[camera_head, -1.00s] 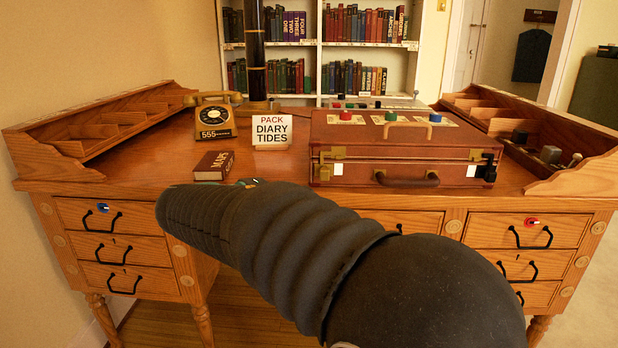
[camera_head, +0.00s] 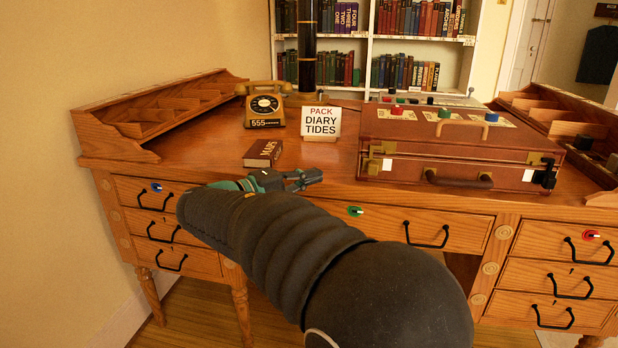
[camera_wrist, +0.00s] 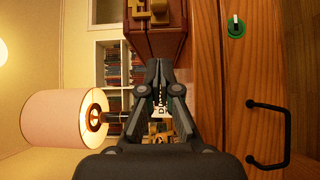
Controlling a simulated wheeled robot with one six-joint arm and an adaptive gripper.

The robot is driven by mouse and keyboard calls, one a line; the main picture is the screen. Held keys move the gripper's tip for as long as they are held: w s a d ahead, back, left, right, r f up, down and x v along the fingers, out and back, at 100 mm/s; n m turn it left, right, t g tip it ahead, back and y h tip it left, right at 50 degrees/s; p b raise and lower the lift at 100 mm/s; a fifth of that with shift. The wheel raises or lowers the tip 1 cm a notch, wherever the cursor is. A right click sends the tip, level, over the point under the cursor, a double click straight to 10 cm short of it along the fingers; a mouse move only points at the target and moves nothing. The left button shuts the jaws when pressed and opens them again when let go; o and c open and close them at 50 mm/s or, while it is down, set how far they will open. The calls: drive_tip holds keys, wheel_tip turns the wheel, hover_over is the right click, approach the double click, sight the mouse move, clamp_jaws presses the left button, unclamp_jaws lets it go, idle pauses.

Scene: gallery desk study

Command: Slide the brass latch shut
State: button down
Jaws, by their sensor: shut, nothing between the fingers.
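A brown leather case (camera_head: 470,172) lies closed on the desk. A brass latch (camera_head: 376,153) is at its front left, with a white tag beside it; a brass latch with a black part (camera_head: 542,168) is at its front right. In the sideways wrist view, brass hardware (camera_wrist: 150,12) shows on the case end at the top. I cannot tell whether either latch is slid shut. My gripper (camera_head: 314,178) is shut and empty, by the desk's front edge, left of the case and apart from it. It points toward the right in the head view; its fingertips (camera_wrist: 158,68) also show in the wrist view.
A dark red book (camera_head: 263,153), a "PACK DIARY TIDES" sign (camera_head: 320,122) and a telephone (camera_head: 265,106) stand left of the case. Drawers with black handles (camera_head: 428,236) line the desk front below my gripper. A lamp (camera_wrist: 62,118) shows in the wrist view.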

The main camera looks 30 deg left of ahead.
sight(365, 164)
drive_tip(key=x, duration=0.2)
drive_tip(key=d+x, duration=0.1)
drive_tip(key=x, duration=0.2)
drive_tip(key=s+x, duration=0.1)
drive_tip(key=x, duration=0.2)
drive_tip(key=shift+w+d, duration=0.2)
drive_tip(key=shift+d, duration=0.2)
drive_tip(key=shift+w+d, duration=0.25)
drive_tip(key=shift+d, duration=0.5)
drive_tip(key=shift+f, duration=0.1)
